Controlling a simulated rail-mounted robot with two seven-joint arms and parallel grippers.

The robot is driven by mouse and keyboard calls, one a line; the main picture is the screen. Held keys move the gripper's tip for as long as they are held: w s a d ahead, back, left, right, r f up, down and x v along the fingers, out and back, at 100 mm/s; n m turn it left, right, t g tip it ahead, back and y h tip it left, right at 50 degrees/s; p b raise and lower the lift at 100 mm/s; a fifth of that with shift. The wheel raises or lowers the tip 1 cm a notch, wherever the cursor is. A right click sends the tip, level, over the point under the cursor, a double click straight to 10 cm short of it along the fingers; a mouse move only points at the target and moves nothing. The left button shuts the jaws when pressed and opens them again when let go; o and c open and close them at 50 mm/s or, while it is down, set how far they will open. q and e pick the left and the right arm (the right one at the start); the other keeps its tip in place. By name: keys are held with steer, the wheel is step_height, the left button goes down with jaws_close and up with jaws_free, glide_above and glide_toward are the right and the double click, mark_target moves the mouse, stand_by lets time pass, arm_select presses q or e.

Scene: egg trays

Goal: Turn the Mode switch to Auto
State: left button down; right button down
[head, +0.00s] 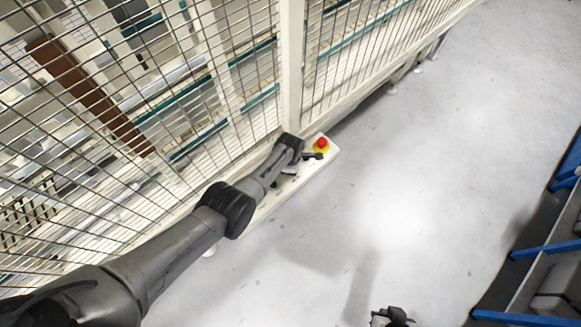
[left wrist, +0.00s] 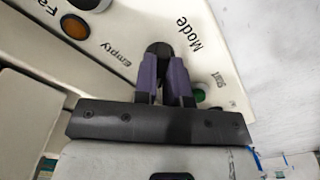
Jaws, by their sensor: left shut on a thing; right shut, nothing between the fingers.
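The Mode switch (left wrist: 158,49) is a black knob on a cream control panel (left wrist: 222,62), below the printed word "Mode" in the left wrist view. My left gripper (left wrist: 165,70) has its two purple fingers closed around the knob. The fingers hide much of the knob, so I cannot tell which way it points. No "Auto" label is readable. In the head view the panel (head: 326,165) sits by the fence, and my left arm reaches over it. My right gripper (head: 392,315) is at the bottom edge of the head view, away from the panel, shut and empty.
A red emergency button (head: 321,143) on a yellow base is at the panel's end. A green button (left wrist: 199,95) near "Start" is close to the gripper. An orange button (left wrist: 74,27) lies left. A mesh fence (head: 290,70) stands behind.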

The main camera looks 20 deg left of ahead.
arm_select(q)
steer(key=c, duration=1.2)
jaws_free()
steer(key=shift+r, duration=0.3)
steer(key=shift+r+p, duration=3.85)
steer(key=shift+r, duration=2.75)
